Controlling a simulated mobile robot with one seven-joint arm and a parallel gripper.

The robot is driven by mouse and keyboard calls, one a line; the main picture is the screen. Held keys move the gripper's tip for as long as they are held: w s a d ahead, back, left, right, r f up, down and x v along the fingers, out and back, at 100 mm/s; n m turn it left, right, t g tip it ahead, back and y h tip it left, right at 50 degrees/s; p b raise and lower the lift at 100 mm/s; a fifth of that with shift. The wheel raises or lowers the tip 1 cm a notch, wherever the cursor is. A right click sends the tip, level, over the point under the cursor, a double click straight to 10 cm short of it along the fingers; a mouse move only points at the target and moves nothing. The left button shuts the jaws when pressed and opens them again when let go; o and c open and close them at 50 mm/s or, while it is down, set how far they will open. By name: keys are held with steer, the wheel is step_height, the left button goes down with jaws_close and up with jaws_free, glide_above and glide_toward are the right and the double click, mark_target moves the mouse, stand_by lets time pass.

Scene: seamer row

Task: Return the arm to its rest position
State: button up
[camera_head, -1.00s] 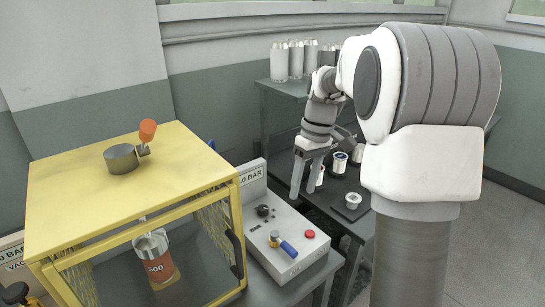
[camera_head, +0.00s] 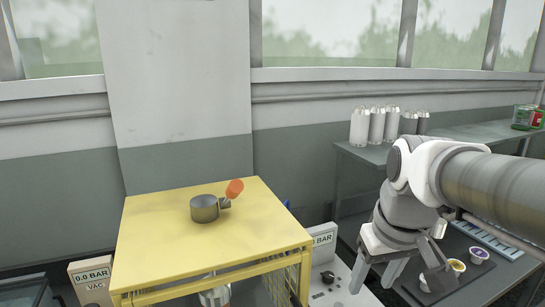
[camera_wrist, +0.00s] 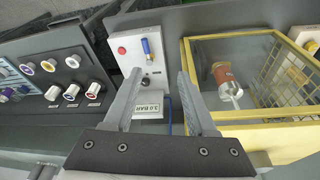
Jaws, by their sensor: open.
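My gripper (camera_head: 374,280) is in the lower right of the head view, pointing down beside the white control box (camera_head: 328,287). In the wrist view my gripper's fingers (camera_wrist: 158,75) are apart with nothing between them. The control box also shows there (camera_wrist: 130,62), with a red button, a blue-handled lever and a label reading 3.0 BAR. My arm stretches in from the right edge of the head view, bent down at the elbow. Part of the control box is hidden at the bottom of the head view.
The yellow-framed cabinet (camera_head: 205,240) stands left of the gripper; a bottle with an orange label (camera_wrist: 222,75) is inside. A dark tray with several small cups (camera_wrist: 73,78) lies on the other side. Several tall cans (camera_head: 376,125) stand on the bench behind.

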steer(key=s+a+m+t, duration=0.1)
steer(key=s+a+t, duration=0.1)
steer(key=s, duration=0.6)
steer(key=shift+f+m+t+p, duration=0.3)
steer(key=shift+f+m+p, duration=0.05)
steer(key=shift+m+p, duration=0.05)
